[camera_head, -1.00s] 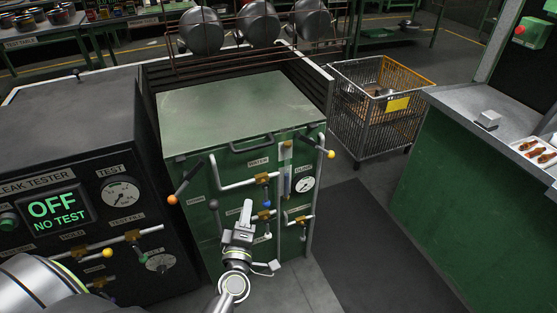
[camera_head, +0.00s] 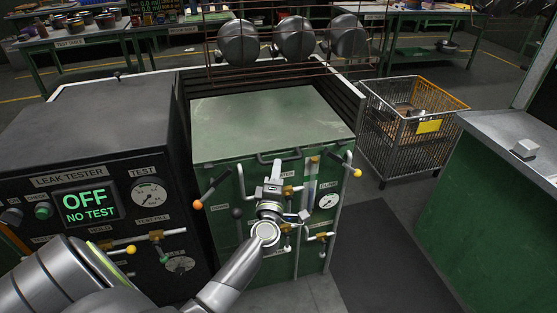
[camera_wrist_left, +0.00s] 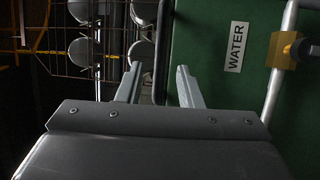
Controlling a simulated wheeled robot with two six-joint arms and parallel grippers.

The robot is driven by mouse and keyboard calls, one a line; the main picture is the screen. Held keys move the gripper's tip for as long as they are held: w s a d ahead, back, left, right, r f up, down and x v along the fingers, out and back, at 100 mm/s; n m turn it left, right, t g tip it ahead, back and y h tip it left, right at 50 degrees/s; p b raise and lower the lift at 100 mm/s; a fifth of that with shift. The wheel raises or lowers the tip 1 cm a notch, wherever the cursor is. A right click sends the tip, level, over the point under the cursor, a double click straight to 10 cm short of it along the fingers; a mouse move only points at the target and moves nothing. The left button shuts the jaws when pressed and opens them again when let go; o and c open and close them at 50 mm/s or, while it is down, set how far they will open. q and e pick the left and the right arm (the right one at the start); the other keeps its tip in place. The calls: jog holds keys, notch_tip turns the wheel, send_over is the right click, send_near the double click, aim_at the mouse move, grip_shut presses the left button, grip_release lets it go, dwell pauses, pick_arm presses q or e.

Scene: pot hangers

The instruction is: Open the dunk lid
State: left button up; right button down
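The dunk lid (camera_head: 262,122) is the pale green flat top of the green cabinet, and it lies shut. A dark bar handle (camera_head: 283,155) runs along its front edge. My left gripper (camera_head: 275,170) is in front of the cabinet's upper face, just below the handle in the picture. In the left wrist view its two fingers (camera_wrist_left: 158,86) are spread apart with no object clearly held between them. The green front panel (camera_wrist_left: 215,85) with its WATER label lies to the right of the fingers there. Whether the fingers touch the handle cannot be told. My right gripper is not in view.
Pipes and valves, with an orange-tipped lever (camera_head: 211,190) and a yellow knob (camera_head: 357,173), stick out from the cabinet front. A black leak tester (camera_head: 95,150) stands left. Hanging pots (camera_head: 293,40) are behind the lid. A wire cart (camera_head: 410,135) stands right.

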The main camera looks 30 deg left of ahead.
pick_arm(q)
jog(key=shift+x, duration=2.25)
jog(key=shift+c, duration=0.2)
grip_shut()
